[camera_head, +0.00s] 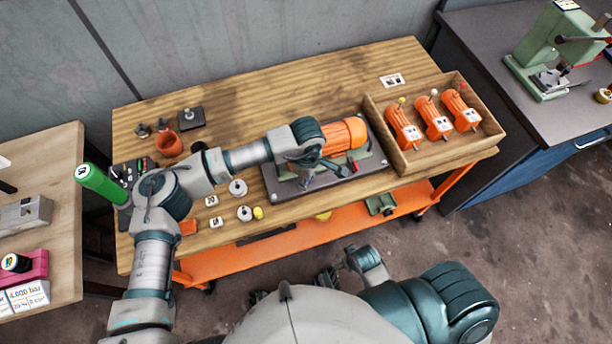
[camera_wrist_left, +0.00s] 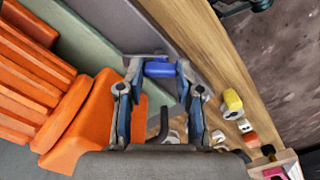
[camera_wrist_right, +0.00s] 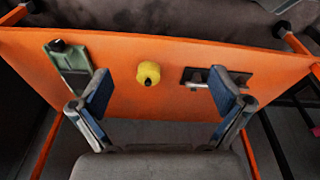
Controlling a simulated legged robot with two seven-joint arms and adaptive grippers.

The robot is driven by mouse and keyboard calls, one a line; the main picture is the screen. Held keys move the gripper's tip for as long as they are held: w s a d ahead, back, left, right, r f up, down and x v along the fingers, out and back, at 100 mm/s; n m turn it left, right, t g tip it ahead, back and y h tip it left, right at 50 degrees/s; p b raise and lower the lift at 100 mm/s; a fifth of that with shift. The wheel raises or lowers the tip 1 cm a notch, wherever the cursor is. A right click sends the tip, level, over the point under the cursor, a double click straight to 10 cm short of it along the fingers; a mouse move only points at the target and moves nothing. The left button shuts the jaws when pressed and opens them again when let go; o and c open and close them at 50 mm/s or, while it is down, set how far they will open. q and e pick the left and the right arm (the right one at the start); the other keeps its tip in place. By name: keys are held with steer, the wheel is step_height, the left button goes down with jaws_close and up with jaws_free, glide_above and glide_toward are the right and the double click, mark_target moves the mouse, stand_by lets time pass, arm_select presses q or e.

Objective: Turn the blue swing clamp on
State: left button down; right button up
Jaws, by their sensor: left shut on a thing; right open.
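The blue swing clamp (camera_wrist_left: 160,69) shows in the left wrist view as a small blue piece between my left fingertips. My left gripper (camera_wrist_left: 162,88) is shut on it, with one finger on each side. In the head view my left gripper (camera_head: 308,172) is at the front of the grey fixture plate (camera_head: 285,196), beside the orange motor (camera_head: 343,135). The arm and gripper hide most of the clamp there. My right gripper (camera_wrist_right: 162,92) is open and empty, in front of the table's orange lower shelf (camera_wrist_right: 195,105).
A wooden tray (camera_head: 436,156) with several orange motors stands right of the fixture. Metal rings (camera_head: 238,188), a yellow piece (camera_head: 258,213) and number tags lie to its left. An orange cup (camera_head: 168,144) and a green cylinder (camera_head: 101,183) are further left.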

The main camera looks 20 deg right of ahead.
arm_select(q)
steer(key=shift+f+n, duration=0.15)
steer(key=shift+n, duration=0.75)
steer(key=n, duration=0.2)
steer(key=shift+s+n, duration=0.1)
steer(key=shift+n, duration=2.4)
arm_select(e)
steer(key=shift+r, duration=0.25)
arm_select(q)
steer(key=c, duration=1.1)
jaws_free()
steer(key=o, duration=0.3)
steer(key=shift+d, duration=0.1)
steer(key=shift+o, duration=0.2)
steer(key=shift+d, duration=0.1)
arm_select(e)
steer(key=shift+d, duration=0.1)
